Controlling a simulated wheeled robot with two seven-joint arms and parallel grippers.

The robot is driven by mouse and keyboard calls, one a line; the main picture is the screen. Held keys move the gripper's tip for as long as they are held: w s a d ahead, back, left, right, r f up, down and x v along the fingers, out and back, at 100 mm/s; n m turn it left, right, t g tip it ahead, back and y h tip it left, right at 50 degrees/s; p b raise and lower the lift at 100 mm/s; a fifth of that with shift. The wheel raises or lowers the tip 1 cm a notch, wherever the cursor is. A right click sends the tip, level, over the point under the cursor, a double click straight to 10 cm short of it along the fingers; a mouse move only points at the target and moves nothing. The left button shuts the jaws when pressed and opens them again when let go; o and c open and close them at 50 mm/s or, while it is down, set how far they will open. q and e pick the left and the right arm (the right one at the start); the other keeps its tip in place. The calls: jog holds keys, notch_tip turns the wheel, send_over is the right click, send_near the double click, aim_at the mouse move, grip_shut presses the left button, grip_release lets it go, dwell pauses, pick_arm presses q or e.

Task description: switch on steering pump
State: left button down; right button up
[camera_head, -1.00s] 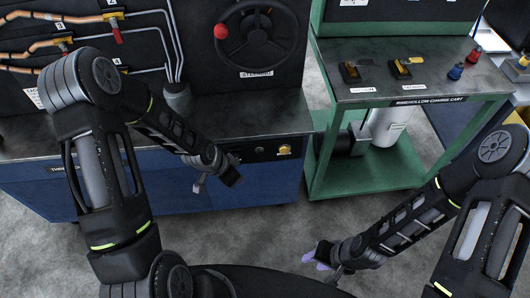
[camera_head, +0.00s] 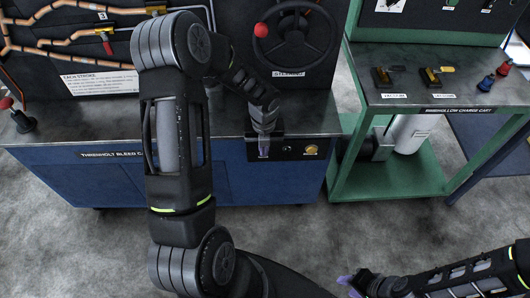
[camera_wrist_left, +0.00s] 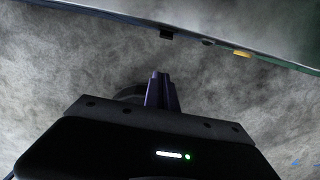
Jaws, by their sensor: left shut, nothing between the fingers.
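A black control strip (camera_head: 298,148) sits on the front edge of the blue trolley, below the steering wheel (camera_head: 293,35). It carries a small dark round control (camera_head: 286,149) and a yellow knob (camera_head: 311,151). My left gripper (camera_head: 264,150) is shut and empty, pointing down in front of the strip's left end and hiding part of it. In the left wrist view its closed fingers (camera_wrist_left: 161,90) stand over the floor, apart from the trolley edge. A black block (camera_wrist_left: 166,34) and the yellow knob (camera_wrist_left: 242,54) show along that edge. My right gripper (camera_head: 349,286) is low at the bottom; its opening is unclear.
The blue trolley (camera_head: 120,180) has copper pipes, a red valve handle and a red-topped black control (camera_head: 20,118) at left. A green cart (camera_head: 340,185) with several small parts on top stands at right. Grey floor lies open in front.

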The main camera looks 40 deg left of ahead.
pick_arm(q)
jog(key=shift+f, duration=0.1)
notch_tip(320, 180, down, 10)
jog(key=w+a, duration=0.1)
jog(key=w+r+p, duration=0.1)
jog(key=w+a+p, duration=0.1)
jog(key=shift+w+a+r, duration=0.25)
jog(key=shift+a+r, duration=0.1)
jog(key=shift+r, duration=0.05)
dwell(0.3)
jog(key=shift+w+a+r, duration=0.3)
jog(key=shift+w, duration=0.1)
jog(key=shift+r, duration=0.1)
